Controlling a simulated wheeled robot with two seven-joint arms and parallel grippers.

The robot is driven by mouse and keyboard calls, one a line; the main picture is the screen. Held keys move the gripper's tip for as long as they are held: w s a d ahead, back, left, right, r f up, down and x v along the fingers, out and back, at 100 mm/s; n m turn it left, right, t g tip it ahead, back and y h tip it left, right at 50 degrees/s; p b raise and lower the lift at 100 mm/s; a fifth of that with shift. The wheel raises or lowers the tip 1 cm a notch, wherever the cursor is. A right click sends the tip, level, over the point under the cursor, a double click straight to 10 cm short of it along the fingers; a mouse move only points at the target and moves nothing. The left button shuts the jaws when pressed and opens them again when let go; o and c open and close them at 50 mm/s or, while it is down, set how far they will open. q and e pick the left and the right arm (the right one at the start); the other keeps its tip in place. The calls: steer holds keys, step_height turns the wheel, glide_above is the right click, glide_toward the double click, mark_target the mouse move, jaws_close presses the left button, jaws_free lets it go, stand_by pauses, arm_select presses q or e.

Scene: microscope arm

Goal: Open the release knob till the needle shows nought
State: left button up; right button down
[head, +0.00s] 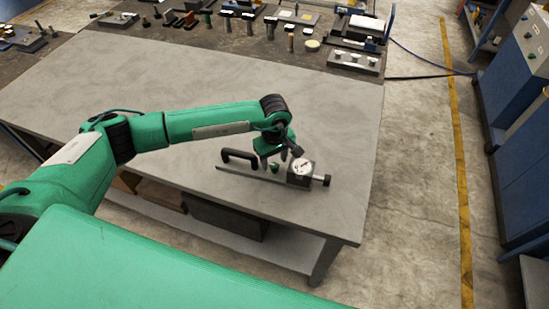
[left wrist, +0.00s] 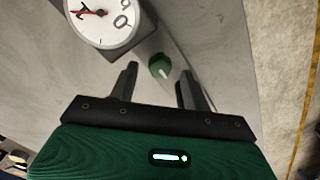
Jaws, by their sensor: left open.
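A small device with a round white dial (head: 301,167), a flat bar and a black handle (head: 240,156) lies on the grey table. Its green release knob (head: 274,168) stands beside the dial. In the left wrist view the dial (left wrist: 101,15) has a red needle, and the needle points to the left, toward a large black mark. The green knob (left wrist: 160,66) has a white line on it. My left gripper (left wrist: 155,78) is open, with the knob between and just beyond its fingertips, not touching either finger. My right gripper is not in view.
The grey table (head: 180,85) is clear around the device. Tools and blocks stand on a dark bench (head: 230,30) at the back. The table's front right edge (head: 340,238) is near the device. Blue cabinets (head: 515,130) stand at the right.

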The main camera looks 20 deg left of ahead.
arm_select(q)
steer(key=shift+f, duration=0.85)
steer(key=shift+c, duration=0.4)
